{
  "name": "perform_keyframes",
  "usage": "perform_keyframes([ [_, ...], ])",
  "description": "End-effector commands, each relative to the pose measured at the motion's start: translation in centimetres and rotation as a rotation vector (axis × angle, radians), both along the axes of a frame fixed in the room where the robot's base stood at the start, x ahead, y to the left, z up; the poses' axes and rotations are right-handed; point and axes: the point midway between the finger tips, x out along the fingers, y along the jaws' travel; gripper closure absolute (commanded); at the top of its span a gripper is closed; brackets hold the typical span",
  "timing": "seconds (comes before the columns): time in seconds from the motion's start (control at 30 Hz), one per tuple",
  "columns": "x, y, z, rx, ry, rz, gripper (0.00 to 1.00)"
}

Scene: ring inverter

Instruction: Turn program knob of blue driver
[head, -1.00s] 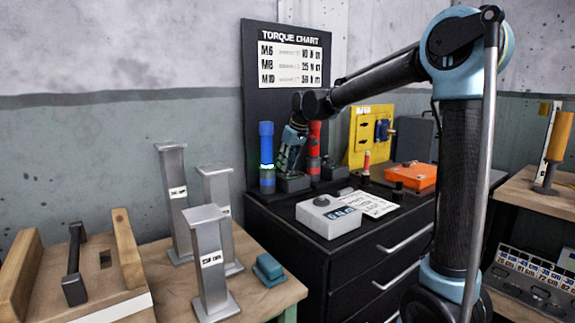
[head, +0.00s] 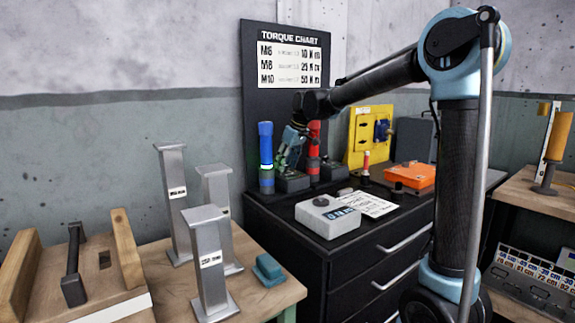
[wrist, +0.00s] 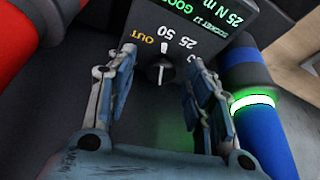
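The blue driver (head: 265,146) stands upright in a dark base left of my gripper. Its lit green ring shows in the wrist view, where the blue driver (wrist: 258,125) is on the right. A small dark program knob (wrist: 159,72) with a pale pointer mark sits on a dark panel, near labels OUT, 50 and 25. A green display (wrist: 215,18) there reads 25 N m. My gripper (wrist: 158,60) is open, its two fingers apart on either side of the knob in the picture. In the head view my gripper (head: 284,160) is between the blue and red drivers. Contact with the knob cannot be told.
The red driver (head: 314,145) stands close on the right of my gripper. A white box with a knob (head: 327,216) and a paper sheet (head: 368,204) lie on the black cabinet. Grey metal posts (head: 210,265) stand on the wooden table at left.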

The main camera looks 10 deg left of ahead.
Motion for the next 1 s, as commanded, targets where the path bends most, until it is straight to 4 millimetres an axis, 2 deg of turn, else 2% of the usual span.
perform_keyframes([
  [0.27, -0.2, -0.3, 0.8, 0.0, 0.0, 0.0, 0.52],
  [0.37, -0.4, -0.8, 2.0, 0.0, 0.0, -0.001, 0.52],
  [0.7, -1.6, -3.0, 8.0, 0.0, 0.001, 0.0, 0.52],
  [1.0, -2.1, -4.0, 10.8, 0.0, 0.001, 0.0, 0.52],
])
